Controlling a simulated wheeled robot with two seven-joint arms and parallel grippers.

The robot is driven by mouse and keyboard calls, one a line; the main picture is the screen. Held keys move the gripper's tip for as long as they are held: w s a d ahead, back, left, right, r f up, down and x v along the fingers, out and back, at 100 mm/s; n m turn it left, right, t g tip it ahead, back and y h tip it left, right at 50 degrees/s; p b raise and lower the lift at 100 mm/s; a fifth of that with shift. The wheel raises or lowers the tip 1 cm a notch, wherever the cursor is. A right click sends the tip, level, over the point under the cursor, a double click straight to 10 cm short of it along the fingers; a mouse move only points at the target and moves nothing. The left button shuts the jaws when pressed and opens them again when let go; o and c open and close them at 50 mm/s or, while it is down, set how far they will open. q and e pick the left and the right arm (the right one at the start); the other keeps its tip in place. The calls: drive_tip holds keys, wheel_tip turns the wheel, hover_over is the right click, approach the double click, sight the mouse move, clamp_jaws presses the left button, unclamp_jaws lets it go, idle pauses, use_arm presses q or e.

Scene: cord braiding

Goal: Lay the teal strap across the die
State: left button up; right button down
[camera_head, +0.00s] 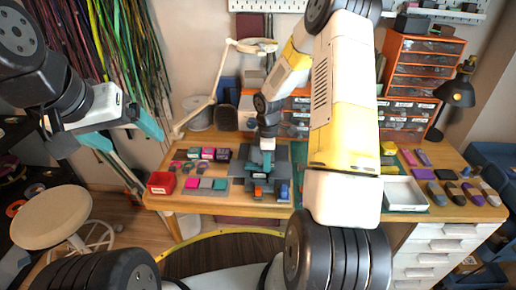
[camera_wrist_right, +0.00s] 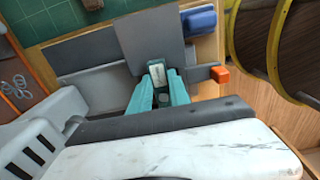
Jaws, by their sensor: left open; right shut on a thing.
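My right gripper (camera_head: 267,160) reaches down over a grey fixture (camera_head: 246,182) on the bench. In the right wrist view its teal fingers (camera_wrist_right: 161,88) are shut on a small dark green piece with a pale top (camera_wrist_right: 158,72), against a grey plate (camera_wrist_right: 150,42). I cannot tell whether this piece is the teal strap. A small teal piece (camera_head: 220,184) lies on a grey mat left of the fixture, beside grey and pink ones. The die cannot be told apart from the fixture. My left gripper (camera_head: 146,150) is open and empty, left of the bench.
An orange block (camera_head: 257,192) and a blue part (camera_head: 284,190) sit at the fixture's front. A red box (camera_head: 161,183) stands at the bench's left end. A white tray (camera_head: 404,194) and several dark rounded items are at the right. A lamp (camera_head: 200,115) stands behind.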

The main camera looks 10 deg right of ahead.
drive_tip(key=c, duration=1.1)
unclamp_jaws()
drive_tip(key=shift+c, duration=0.2)
wheel_tip(320, 180, up, 8)
drive_tip(key=shift+f, duration=0.1)
